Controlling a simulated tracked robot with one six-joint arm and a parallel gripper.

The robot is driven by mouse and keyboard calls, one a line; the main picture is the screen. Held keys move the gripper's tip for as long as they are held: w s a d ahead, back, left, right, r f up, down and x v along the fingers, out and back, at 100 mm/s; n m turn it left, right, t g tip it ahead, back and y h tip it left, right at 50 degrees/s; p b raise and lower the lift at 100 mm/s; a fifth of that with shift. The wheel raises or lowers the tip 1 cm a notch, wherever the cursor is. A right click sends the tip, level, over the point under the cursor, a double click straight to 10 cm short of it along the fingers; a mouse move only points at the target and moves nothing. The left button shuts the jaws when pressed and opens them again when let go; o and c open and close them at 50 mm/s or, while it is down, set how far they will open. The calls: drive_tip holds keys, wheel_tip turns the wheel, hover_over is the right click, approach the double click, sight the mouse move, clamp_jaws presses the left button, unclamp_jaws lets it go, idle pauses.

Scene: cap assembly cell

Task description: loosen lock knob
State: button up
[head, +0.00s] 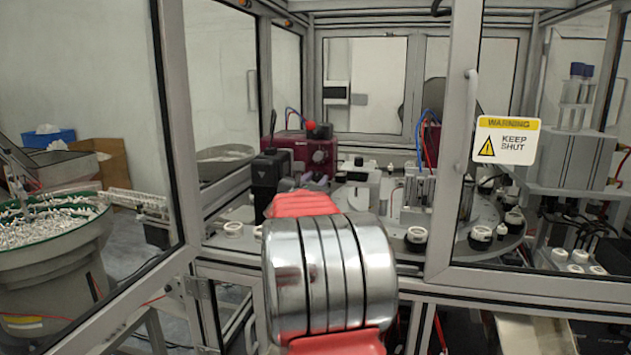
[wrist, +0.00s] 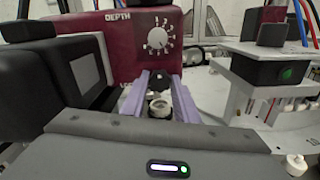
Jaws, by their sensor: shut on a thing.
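The maroon housing (wrist: 108,45) fills the upper middle of the wrist view, with the word DEPTH and a white-marked dial (wrist: 158,40). The two pale purple fingers of my gripper (wrist: 160,80) reach up to its face just below the dial. They are shut on a small dark piece, taken as the lock knob (wrist: 159,78), which is mostly hidden between the tips. In the head view the maroon housing (head: 318,152) stands behind my red and silver arm.
A black block (wrist: 55,80) stands close on the left. A white fixture with a green-lit black box (wrist: 262,70) is on the right. The cell's frame post (head: 455,140) with a warning sign (head: 506,140) stands right of my arm.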

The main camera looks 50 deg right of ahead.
drive_tip(key=shift+n, duration=0.4)
drive_tip(key=n, duration=0.2)
drive_tip(key=shift+n, duration=0.3)
drive_tip(key=n, duration=0.3)
drive_tip(key=shift+w+n, duration=0.1)
drive_tip(key=shift+n, duration=0.3)
drive_tip(key=n, duration=0.6)
drive_tip(key=shift+a, duration=0.1)
drive_tip(key=n, duration=0.6)
drive_tip(key=shift+f+n, duration=0.15)
drive_tip(key=shift+n, duration=0.15)
drive_tip(key=n, duration=0.6)
drive_tip(key=shift+f, duration=0.15)
drive_tip(key=shift+f+n, duration=0.1)
drive_tip(key=shift+n, duration=0.2)
